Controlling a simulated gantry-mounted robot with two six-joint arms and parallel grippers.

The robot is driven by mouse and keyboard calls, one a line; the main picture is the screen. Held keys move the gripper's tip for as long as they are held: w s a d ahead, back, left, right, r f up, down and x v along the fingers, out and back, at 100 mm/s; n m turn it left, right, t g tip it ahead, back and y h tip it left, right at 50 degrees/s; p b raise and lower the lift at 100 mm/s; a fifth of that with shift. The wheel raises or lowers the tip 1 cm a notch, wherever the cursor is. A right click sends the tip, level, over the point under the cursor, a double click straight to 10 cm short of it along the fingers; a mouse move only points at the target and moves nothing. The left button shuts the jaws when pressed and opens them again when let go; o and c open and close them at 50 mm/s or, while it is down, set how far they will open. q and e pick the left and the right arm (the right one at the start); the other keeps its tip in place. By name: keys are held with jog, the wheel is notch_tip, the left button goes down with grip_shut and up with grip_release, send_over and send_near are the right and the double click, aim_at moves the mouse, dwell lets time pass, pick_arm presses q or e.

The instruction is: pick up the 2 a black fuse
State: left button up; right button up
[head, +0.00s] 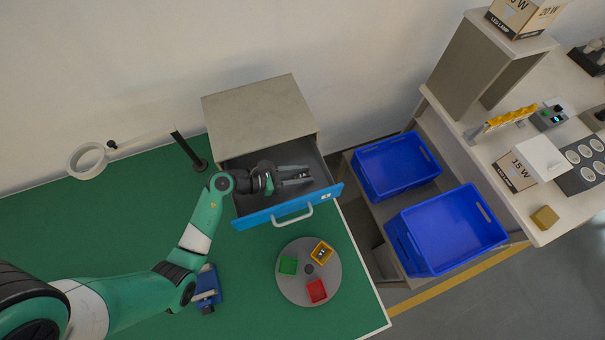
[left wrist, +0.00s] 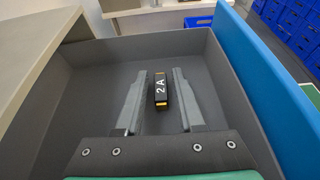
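The black 2 A fuse (left wrist: 161,91) lies on the floor of the open drawer (left wrist: 100,75), its white "2 A" label facing up and yellow at its near end. My left gripper (left wrist: 160,85) is open, with one finger on each side of the fuse and a small gap on both sides. In the head view the left gripper (head: 308,175) reaches into the grey drawer with the blue front (head: 275,213); I cannot make out the fuse clearly there. My right gripper is not in view.
A round grey turntable (head: 309,297) with green, yellow and red small bins stands in front of the drawer. Two blue crates (head: 400,180) are to the right. A black post (head: 188,150) and a ring lamp (head: 88,161) stand left of the cabinet (head: 260,110).

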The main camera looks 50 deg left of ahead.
pick_arm(q)
grip_shut()
jog(key=shift+r, duration=0.55)
jog(key=r+p, duration=0.2)
jog(key=r, duration=0.1)
jog(key=shift+d+r, duration=0.15)
jog(key=shift+d, duration=0.25)
jog(key=w+d+r+p, duration=0.3)
jog(key=d+r, duration=0.5)
jog(key=d, duration=0.5)
jog(key=shift+r+p, duration=0.3)
jog(key=shift+p, duration=0.15)
